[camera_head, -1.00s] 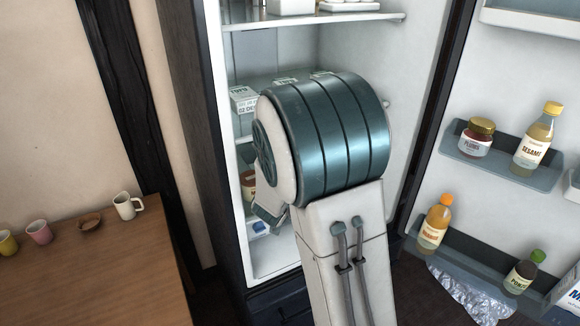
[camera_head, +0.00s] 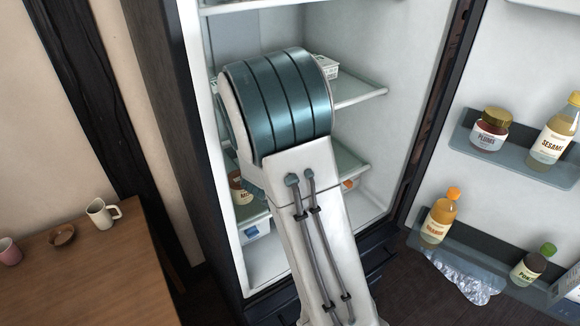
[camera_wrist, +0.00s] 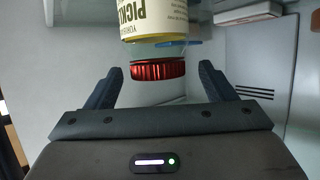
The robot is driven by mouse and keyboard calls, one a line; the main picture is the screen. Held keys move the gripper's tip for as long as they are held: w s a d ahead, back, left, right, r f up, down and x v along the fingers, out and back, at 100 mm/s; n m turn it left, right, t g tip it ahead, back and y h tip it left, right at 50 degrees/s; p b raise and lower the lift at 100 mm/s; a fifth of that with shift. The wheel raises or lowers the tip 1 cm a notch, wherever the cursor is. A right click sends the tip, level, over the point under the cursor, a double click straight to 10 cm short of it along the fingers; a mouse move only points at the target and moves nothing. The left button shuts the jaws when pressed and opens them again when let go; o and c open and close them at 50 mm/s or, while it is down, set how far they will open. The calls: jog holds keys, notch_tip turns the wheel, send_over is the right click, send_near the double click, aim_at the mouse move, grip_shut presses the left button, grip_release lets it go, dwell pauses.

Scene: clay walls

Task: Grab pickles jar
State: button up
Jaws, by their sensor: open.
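The pickles jar (camera_wrist: 156,20) shows upside down at the top of the wrist view, with a cream label and a red lid (camera_wrist: 158,70). Its far end is cut off by the frame edge. My gripper (camera_wrist: 159,74) is open, with one dark finger on each side of the lid and visible gaps between. The fingers do not appear to touch the jar. In the head view my arm hides the gripper. A partly hidden jar with a pale label (camera_head: 240,192) shows left of my arm on a fridge shelf; I cannot tell if it is the pickles jar.
The open fridge has glass shelves (camera_head: 362,92) and a carton (camera_head: 325,66). Its door, at right, holds a plums jar (camera_head: 490,130), a sesame bottle (camera_head: 553,140) and other bottles. A wooden table (camera_head: 95,270) with a white mug (camera_head: 101,213) stands at left.

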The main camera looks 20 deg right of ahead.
jog(key=x, duration=0.4)
jog(key=shift+s+f, duration=0.1)
jog(key=shift+f, duration=0.1)
jog(key=shift+r, duration=0.1)
jog(key=c, duration=1.4)
